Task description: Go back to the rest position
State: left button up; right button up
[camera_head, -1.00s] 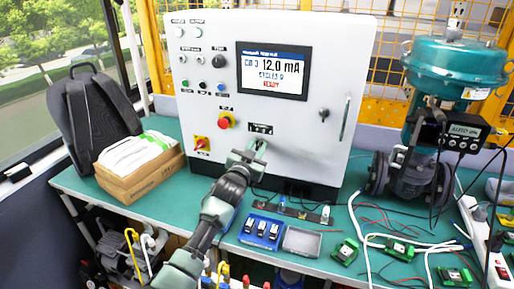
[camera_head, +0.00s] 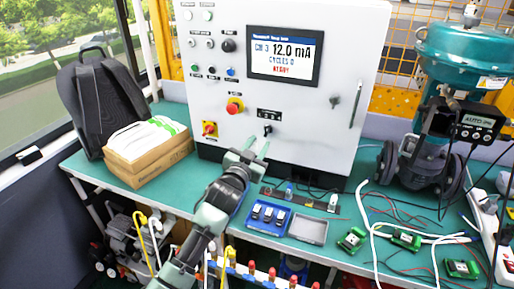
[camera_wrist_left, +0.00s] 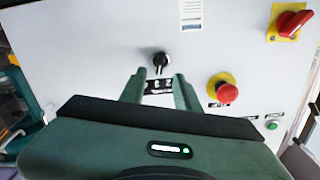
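My left gripper (camera_head: 256,147) is in front of the lower part of the white control cabinet (camera_head: 340,130), its two fingers apart with nothing between them. In the left wrist view the open fingers (camera_wrist_left: 160,88) point at a black selector knob (camera_wrist_left: 161,60) on the cabinet face, with a gap between them and the knob. The knob also shows in the head view (camera_head: 267,129), just beyond the fingertips. The display (camera_head: 284,56) reads CH 3, 12.0 mA. My right gripper is in neither view.
A red emergency button (camera_head: 234,106) and a red rotary switch (camera_head: 209,128) are left of the knob. A blue tray (camera_head: 268,229) and green circuit boards (camera_head: 352,239) lie on the green bench. A teal valve actuator (camera_head: 462,60) stands at right, a cardboard box (camera_head: 150,168) at left.

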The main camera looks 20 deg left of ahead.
pick_arm(q)
jog(key=shift+s, duration=0.45)
jog(key=shift+f, duration=0.1)
